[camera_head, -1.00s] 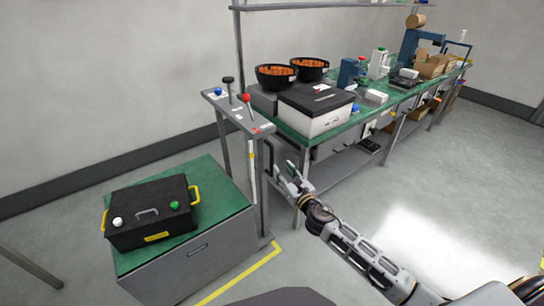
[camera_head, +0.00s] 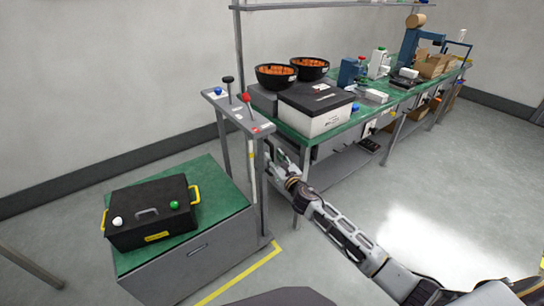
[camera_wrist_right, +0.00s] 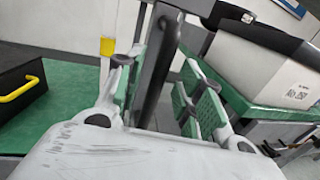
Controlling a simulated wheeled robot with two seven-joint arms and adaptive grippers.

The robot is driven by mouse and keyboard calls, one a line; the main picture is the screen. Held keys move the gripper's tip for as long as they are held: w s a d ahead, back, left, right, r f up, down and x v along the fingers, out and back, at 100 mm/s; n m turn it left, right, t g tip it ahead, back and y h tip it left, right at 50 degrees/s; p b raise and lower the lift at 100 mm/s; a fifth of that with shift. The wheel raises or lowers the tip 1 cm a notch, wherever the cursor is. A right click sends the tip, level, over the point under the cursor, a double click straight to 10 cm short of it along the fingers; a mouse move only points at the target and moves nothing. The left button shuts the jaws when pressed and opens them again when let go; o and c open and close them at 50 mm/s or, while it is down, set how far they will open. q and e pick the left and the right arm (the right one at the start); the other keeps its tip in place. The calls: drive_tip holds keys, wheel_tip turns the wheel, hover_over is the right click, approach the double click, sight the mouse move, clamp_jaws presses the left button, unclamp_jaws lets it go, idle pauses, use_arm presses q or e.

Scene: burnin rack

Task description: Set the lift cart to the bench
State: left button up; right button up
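The lift cart (camera_head: 190,268) stands at the left with a green top, level below the bench top. A black case (camera_head: 152,213) with yellow side handles sits on it. The bench (camera_head: 362,120) runs back along the wall. My left gripper is out of view.
A white box with a black lid (camera_head: 316,115) and two black bowls of orange parts (camera_head: 276,77) stand at the bench's near end. Yellow floor tape (camera_head: 240,274) runs beside the cart. The floor at the right is clear.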

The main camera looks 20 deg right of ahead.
drive_tip(key=shift+w+a, duration=0.2)
drive_tip(key=shift+w, duration=1.1)
clamp_jaws()
